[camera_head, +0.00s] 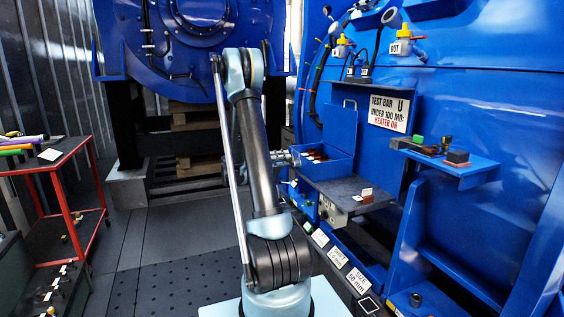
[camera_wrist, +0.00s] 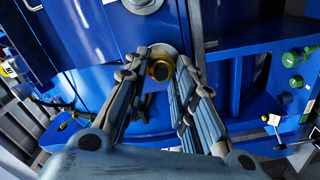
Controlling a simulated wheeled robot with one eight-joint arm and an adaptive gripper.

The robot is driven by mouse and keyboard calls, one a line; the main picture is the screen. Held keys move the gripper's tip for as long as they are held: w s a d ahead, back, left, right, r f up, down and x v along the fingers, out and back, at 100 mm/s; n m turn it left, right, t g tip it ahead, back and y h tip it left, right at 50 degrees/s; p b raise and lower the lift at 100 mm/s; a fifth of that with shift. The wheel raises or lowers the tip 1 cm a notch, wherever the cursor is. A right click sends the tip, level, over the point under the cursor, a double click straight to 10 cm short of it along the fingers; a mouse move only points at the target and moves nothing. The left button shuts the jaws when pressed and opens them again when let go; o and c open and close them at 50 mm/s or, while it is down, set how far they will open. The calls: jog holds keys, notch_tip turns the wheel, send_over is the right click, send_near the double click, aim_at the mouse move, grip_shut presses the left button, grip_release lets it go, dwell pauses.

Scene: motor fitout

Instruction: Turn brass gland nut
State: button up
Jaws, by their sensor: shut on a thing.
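The brass gland nut (camera_wrist: 160,70) shows in the wrist view as a round brass ring with a dark centre, set in a paler round collar (camera_wrist: 162,50) on a blue surface. My gripper (camera_wrist: 161,76) has its two long grey fingers on either side of the nut, with the fingertips closed on it. In the head view my arm reaches away from me, and my gripper (camera_head: 288,158) shows only in part beside the blue open-lidded box. I cannot make out the nut in the head view.
The blue open-lidded box (camera_head: 325,165) stands above a grey shelf (camera_head: 345,193). A blue side shelf (camera_head: 470,172) holds small parts. A red-framed cart (camera_head: 70,215) stands at the left. Labelled blue bins (camera_head: 345,250) run along the right. The dark floor between is clear.

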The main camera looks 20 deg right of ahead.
jog(key=shift+f+m, duration=0.1)
jog(key=shift+m, duration=0.2)
dwell(0.4)
jog(key=o, duration=1)
jog(key=shift+o, duration=0.2)
jog(key=a, duration=1.2)
jog(key=shift+s, duration=0.15)
jog(key=shift+d, duration=0.1)
